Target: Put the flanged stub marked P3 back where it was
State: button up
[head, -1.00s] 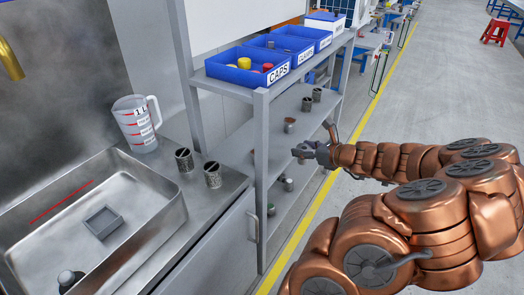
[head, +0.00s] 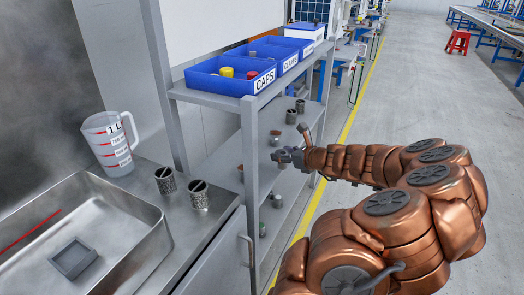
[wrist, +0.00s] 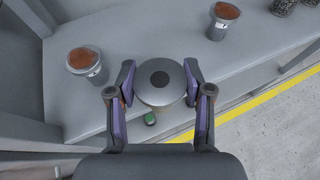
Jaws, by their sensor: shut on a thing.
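My gripper (wrist: 160,72) is shut on a round grey flanged stub (wrist: 161,88), seen from above with a dark round centre. The fingers press on its two sides. No P3 mark shows on the face I see. In the head view my gripper (head: 281,157) reaches in at the open side of the shelf unit, at about middle-shelf height. The stub's lower part is hidden, and I cannot tell whether it touches the shelf. A stub with a rust-coloured top (wrist: 85,60) stands on the shelf to the left, and another (wrist: 223,20) stands further back at right.
Dark mesh cylinders (head: 291,116) stand further along the shelf. A small green-topped item (wrist: 150,118) shows below the held stub. A grey post (head: 250,180) stands left of my gripper. Blue bins (head: 230,85) sit above. The yellow-lined floor at right is clear.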

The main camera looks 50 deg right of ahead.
jog(key=w, duration=0.3)
jog(key=w+d+b, duration=0.1)
jog(key=w, duration=0.6)
jog(key=shift+w+d+b, duration=0.15)
jog(key=shift+w+b, duration=0.15)
jog(key=shift+b, duration=0.1)
jog(key=shift+f+b, duration=0.9)
jog(key=shift+f, duration=0.85)
jog(key=shift+f, duration=0.1)
jog(key=o, duration=1.4)
jog(key=shift+c, duration=0.2)
jog(key=shift+s+r, duration=0.2)
jog(key=shift+r, duration=0.1)
jog(key=p+v, duration=0.3)
jog(key=v, duration=0.7)
jog(key=shift+s+r, duration=0.2)
jog(key=shift+s, duration=0.45)
